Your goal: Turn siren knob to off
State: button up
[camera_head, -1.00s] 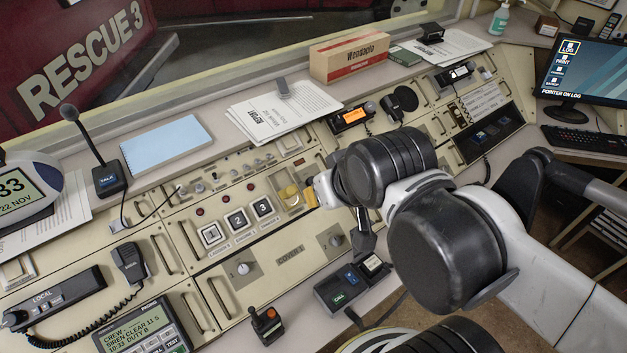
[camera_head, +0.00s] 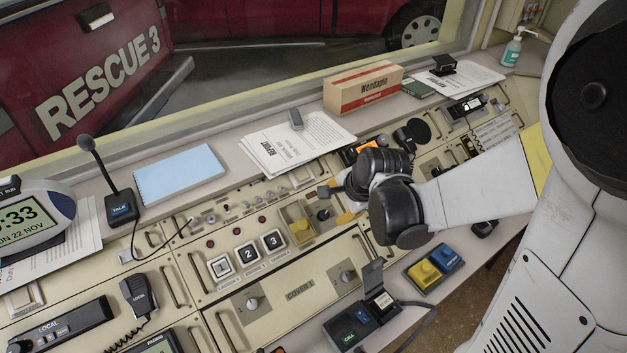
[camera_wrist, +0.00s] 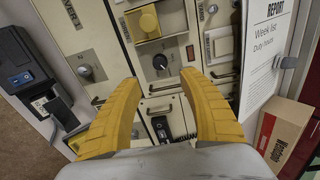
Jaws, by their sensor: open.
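A small black knob (camera_head: 323,214) sits on a pale square plate of the console, just right of a yellow button (camera_head: 300,228). I take it for the siren knob; its label is too small to read. In the wrist view the black knob (camera_wrist: 160,62) lies ahead, between the two yellow fingers and a little beyond their tips. The yellow button (camera_wrist: 148,22) is above it there. My gripper (camera_wrist: 160,80) is open and empty, with nothing between the fingers. In the head view my gripper (camera_head: 337,203) is over the console beside the knob, partly hidden by my arm.
Numbered buttons (camera_head: 246,255) are to the left, and grey knobs (camera_head: 252,303) are on the lower panel. A box with a raised lid (camera_head: 362,318) and a yellow-and-blue switch box (camera_head: 434,266) stand in front. Papers (camera_head: 290,146) and a Wendapin carton (camera_head: 362,88) lie behind.

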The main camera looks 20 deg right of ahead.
aim_at(324, 214)
jog(key=b+x, duration=0.4)
jog(key=x, duration=0.6)
jog(key=shift+w+f, duration=0.15)
jog(key=shift+f, duration=0.1)
grip_shut()
